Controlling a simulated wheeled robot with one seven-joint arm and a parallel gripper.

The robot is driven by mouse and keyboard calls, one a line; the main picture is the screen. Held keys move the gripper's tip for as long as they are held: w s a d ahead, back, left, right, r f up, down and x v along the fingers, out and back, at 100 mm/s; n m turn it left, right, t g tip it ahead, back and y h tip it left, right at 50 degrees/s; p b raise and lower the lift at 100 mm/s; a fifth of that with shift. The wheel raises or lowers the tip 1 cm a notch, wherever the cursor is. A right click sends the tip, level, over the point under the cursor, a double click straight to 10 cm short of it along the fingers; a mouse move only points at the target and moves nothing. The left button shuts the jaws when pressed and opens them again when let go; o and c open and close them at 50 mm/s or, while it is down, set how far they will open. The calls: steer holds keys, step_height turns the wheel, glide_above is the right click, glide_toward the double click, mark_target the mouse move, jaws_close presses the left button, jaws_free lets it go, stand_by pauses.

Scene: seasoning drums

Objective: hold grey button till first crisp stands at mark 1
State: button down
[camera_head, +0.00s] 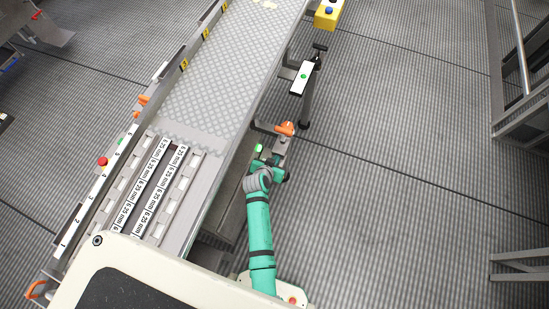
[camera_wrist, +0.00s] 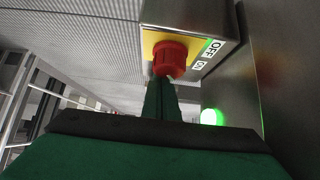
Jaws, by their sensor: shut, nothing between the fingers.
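My gripper (camera_wrist: 162,98) is shut and empty in the wrist view. Its fingertips appear just below a red button (camera_wrist: 170,57) on a yellow plate; I cannot tell if they touch it. I see no grey button in either view. In the head view, the numbered rail (camera_head: 88,196) runs along the conveyor's left side, with mark 1 (camera_head: 62,245) at its near end. Small pale pieces, perhaps crisps, (camera_head: 268,4) lie on the patterned belt (camera_head: 215,85) at the top edge. None shows at mark 1.
A lit green lamp (camera_wrist: 211,117) is right of my fingers, by a metal wall (camera_wrist: 290,60). In the head view, a white panel with a green button (camera_head: 304,77) and a yellow box (camera_head: 329,14) stand beyond my arm. Open floor (camera_head: 410,150) lies to the right.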

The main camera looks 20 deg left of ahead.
steer(key=shift+f, duration=0.35)
steer(key=shift+s+d, duration=0.1)
steer(key=shift+d, duration=0.2)
steer(key=shift+w+a, duration=0.2)
stand_by(1.1)
